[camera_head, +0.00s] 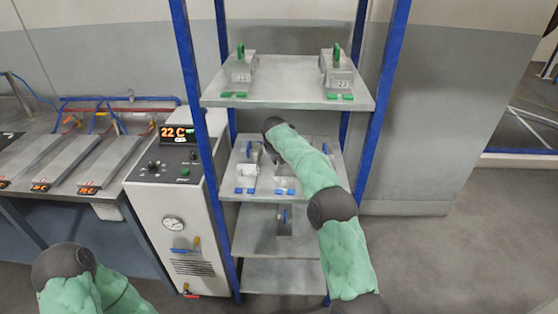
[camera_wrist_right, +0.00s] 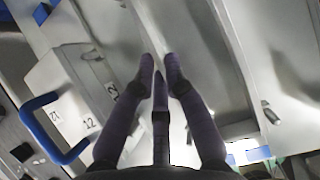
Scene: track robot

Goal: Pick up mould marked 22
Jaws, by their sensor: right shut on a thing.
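On the top shelf, the right mould (camera_head: 338,72) has a green handle and a small label that looks like 22. The left mould (camera_head: 241,67) also has a green handle; its label is too small to read. Moulds with blue handles (camera_head: 249,158) stand on the middle shelf. My right arm reaches over that shelf and its gripper is hidden in the head view. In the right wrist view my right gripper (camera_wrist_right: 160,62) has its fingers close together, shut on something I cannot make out. Left of them is a pale blue-handled mould (camera_wrist_right: 75,95) with digits like 12.
The rack has blue posts (camera_head: 374,110) and grey shelves (camera_head: 292,94). A white control cabinet (camera_head: 175,210) with a 22 C display stands left of it. A bench with long plates (camera_head: 70,160) is farther left. The floor at right (camera_head: 470,250) is clear.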

